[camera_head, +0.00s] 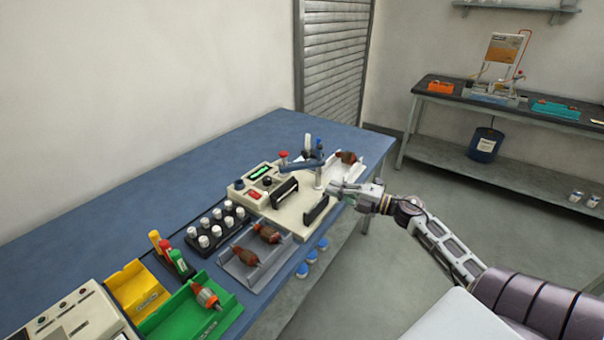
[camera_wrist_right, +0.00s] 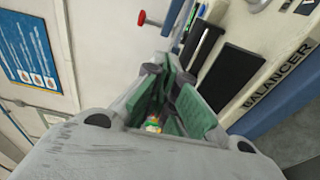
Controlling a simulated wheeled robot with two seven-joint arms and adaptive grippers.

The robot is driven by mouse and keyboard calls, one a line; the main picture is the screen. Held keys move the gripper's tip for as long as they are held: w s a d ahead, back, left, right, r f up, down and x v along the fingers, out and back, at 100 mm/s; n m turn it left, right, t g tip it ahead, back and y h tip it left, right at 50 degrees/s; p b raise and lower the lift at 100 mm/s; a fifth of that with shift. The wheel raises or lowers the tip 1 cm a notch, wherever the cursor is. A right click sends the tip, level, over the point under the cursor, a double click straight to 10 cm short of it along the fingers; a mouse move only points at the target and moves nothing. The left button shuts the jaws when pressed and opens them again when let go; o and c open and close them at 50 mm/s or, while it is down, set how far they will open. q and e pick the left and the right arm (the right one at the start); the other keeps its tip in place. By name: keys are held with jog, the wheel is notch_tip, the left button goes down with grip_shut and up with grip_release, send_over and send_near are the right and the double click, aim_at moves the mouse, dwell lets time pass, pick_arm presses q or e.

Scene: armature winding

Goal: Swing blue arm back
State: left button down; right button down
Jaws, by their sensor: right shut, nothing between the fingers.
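The blue arm (camera_head: 300,166) reaches left from an upright metal post on the cream balancer (camera_head: 288,216), which stands on the blue bench. My right gripper (camera_head: 334,188) is at the balancer's right side, close to the post and a little below the blue arm. It is shut and empty. In the right wrist view its green-padded fingers (camera_wrist_right: 170,105) point toward the machine, and the balancer's labelled panel (camera_wrist_right: 268,72) lies to the right. I cannot tell whether the gripper touches the post or the blue arm. My left gripper is out of view.
A copper armature (camera_head: 347,157) lies on a pale tray behind the post. A grey tray (camera_head: 243,270) with armatures, a black rack of white-capped pieces (camera_head: 216,228), and a green bin (camera_head: 190,318) stand nearer. The bench's back left (camera_head: 150,205) is clear.

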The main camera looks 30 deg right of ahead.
jog(key=shift+w, duration=0.15)
send_near(290, 168)
jog(key=shift+w+a, duration=1)
jog(key=shift+a, duration=0.6)
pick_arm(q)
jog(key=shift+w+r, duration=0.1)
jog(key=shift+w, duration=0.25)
pick_arm(e)
jog(key=shift+w+d, duration=0.3)
jog(key=shift+w, duration=0.7)
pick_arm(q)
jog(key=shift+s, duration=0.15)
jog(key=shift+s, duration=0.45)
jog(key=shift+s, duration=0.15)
pick_arm(e)
jog(key=shift+w+p, duration=0.15)
jog(key=shift+p, duration=0.3)
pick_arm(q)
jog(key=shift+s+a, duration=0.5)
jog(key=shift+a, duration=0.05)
pick_arm(e)
jog(key=shift+a+m+h, duration=0.1)
jog(key=shift+m+h, duration=0.2)
